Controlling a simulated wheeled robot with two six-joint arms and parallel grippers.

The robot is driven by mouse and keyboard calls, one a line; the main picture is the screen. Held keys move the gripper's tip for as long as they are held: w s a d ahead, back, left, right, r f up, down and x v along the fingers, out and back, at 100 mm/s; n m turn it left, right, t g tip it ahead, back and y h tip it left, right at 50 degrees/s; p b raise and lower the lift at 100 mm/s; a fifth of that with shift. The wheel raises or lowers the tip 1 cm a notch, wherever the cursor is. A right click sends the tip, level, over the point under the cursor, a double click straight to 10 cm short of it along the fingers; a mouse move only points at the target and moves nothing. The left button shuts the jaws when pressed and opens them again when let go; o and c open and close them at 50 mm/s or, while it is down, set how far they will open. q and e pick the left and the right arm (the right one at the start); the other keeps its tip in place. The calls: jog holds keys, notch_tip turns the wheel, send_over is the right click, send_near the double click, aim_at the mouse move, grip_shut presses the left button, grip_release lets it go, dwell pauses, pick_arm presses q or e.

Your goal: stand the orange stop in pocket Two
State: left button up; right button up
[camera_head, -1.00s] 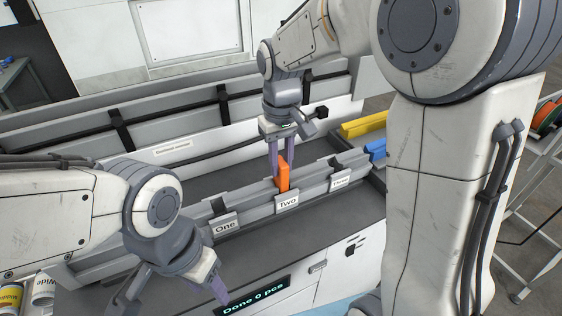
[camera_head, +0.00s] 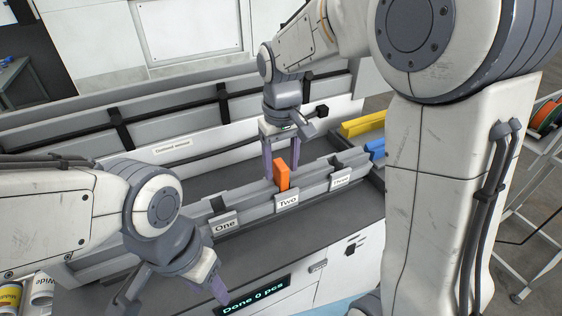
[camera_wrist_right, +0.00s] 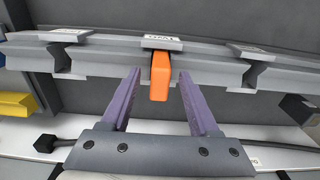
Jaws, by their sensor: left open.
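The orange stop (camera_head: 282,174) stands upright in the rail at the pocket labelled Two (camera_head: 287,201). It also shows in the right wrist view (camera_wrist_right: 159,76), below the upside-down label there. My right gripper (camera_head: 279,170) is open at the stop, with its purple fingers spread. In the wrist view a gap shows between the stop and each finger. The stop's foot is hidden in the rail. My left gripper (camera_head: 168,303) is open and empty at the lower left, in front of the rail.
Pockets One (camera_head: 225,224) and Three (camera_head: 340,179) look empty on either side. A yellow bar (camera_head: 363,124) and a blue bar (camera_head: 376,149) lie at the rail's right end. A display (camera_head: 252,297) on the front reads "Done 0 pcs".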

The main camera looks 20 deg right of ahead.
notch_tip(320, 180, up, 10)
jog(key=b, duration=0.1)
jog(key=shift+r, duration=0.25)
jog(key=shift+r, duration=0.1)
notch_tip(320, 180, up, 8)
jog(key=p, duration=0.7)
jog(key=shift+p, duration=0.4)
jog(key=shift+f, duration=0.2)
dwell(0.5)
jog(key=s+a+f+n+b, duration=0.2)
jog(key=s+a+f+b, duration=0.2)
jog(key=s+f, duration=0.6)
jog(key=s+a+f+n+y+b, duration=0.1)
jog(key=s+a+f+n+b, duration=0.2)
jog(key=s+f, duration=0.8)
jog(key=shift+s+a+f+b, duration=0.25)
jog(key=shift+a+f+b, duration=0.4)
jog(key=shift+f+b, duration=0.25)
